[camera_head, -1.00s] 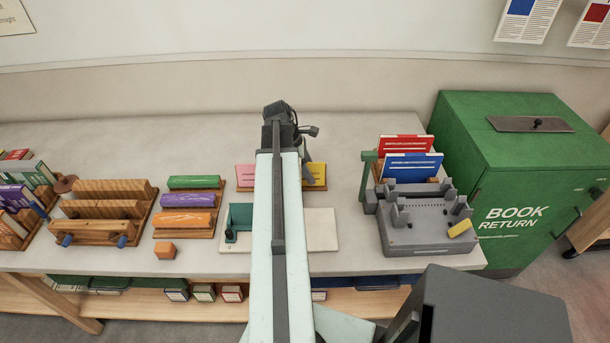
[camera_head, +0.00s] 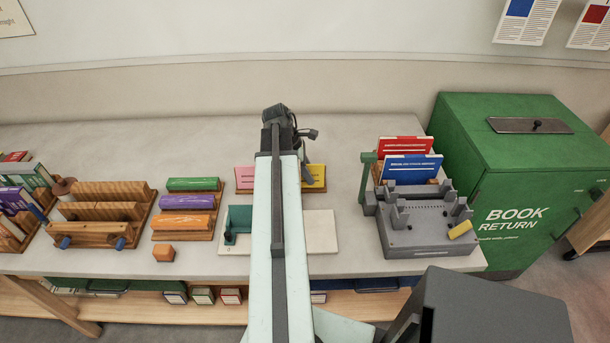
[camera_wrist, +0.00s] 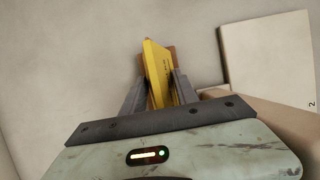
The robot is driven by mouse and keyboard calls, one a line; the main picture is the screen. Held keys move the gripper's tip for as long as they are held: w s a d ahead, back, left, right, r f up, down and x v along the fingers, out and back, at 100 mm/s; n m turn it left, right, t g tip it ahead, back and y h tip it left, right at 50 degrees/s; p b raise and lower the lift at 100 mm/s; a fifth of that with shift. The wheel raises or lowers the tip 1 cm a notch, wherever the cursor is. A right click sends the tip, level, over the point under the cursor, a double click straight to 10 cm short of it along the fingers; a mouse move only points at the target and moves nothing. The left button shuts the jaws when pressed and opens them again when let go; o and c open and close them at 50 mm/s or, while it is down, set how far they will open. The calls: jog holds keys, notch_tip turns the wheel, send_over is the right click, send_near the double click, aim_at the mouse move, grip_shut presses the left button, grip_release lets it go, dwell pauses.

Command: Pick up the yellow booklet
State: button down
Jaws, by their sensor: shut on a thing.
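The yellow booklet (camera_wrist: 160,72) stands on edge between the two fingers of my gripper (camera_wrist: 158,92) in the wrist view. The fingers are shut on it, one on each side. In the head view the yellow booklet (camera_head: 317,172) shows at the right of my arm, in a wooden holder (camera_head: 318,189), and my arm hides part of it. A pink booklet (camera_head: 244,175) stands left of my arm. My fingertips are mostly hidden behind the arm in the head view.
A white board (camera_head: 324,230) with a green corner piece (camera_head: 236,222) lies in front. A grey machine (camera_head: 425,230) with red and blue booklets behind it stands right, beside the green book return box (camera_head: 520,170). Wooden racks (camera_head: 100,215) stand left. The counter's back is clear.

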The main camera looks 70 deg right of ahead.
notch_tip(320, 180, up, 11)
jog(key=p, duration=1)
jog(key=shift+f+p, duration=0.1)
jog(key=shift+p, duration=0.3)
